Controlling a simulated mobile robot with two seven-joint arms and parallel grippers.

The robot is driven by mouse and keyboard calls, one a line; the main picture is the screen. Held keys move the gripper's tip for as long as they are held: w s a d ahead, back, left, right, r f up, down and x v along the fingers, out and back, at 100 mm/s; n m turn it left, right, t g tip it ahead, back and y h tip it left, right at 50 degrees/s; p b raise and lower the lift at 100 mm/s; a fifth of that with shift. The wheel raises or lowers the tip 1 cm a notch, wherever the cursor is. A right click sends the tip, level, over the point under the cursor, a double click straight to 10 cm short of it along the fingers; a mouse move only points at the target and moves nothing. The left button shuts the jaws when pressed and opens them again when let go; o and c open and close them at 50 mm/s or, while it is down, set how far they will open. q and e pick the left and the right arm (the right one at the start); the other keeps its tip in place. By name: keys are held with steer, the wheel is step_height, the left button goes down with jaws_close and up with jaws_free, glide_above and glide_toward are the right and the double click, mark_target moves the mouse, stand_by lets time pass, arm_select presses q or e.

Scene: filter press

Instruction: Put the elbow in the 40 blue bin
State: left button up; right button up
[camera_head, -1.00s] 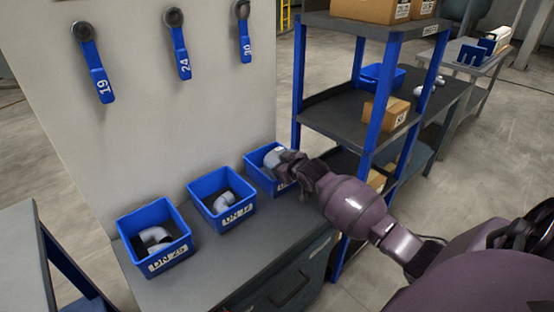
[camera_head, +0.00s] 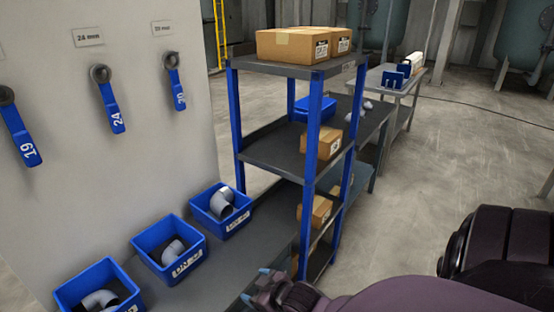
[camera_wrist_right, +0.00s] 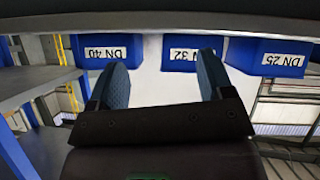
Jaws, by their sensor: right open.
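The grey elbow (camera_head: 223,202) sits inside the blue DN 40 bin (camera_head: 234,226), the rightmost of three bins on the grey bench. It leans at the bin's back and its upper end shows above the rim. My right gripper (camera_head: 256,285) is low in the head view, in front of the bins and apart from them. Its jaws are open and empty, also in the right wrist view (camera_wrist_right: 161,78). That view shows the DN 40 bin (camera_wrist_right: 76,55) upside down at the left; the elbow is hidden there. My left gripper is not in view.
The blue DN 32 bin (camera_head: 189,262) and DN 25 bin (camera_head: 68,293) hold grey elbows. A blue-posted shelf (camera_head: 262,150) with cardboard boxes (camera_head: 292,45) stands right of the bench. Blue numbered handles (camera_head: 112,110) hang on the wall panel. Floor at right is open.

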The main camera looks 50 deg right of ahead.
steer(key=s+a+f, duration=0.1)
steer(key=s+a, duration=0.3)
steer(key=s, duration=0.3)
steer(key=s+a+m+g, duration=0.1)
steer(key=s+a, duration=0.2)
steer(key=s, duration=0.3)
steer(key=shift+s+a+f, duration=0.35)
steer(key=shift+s+f, duration=0.05)
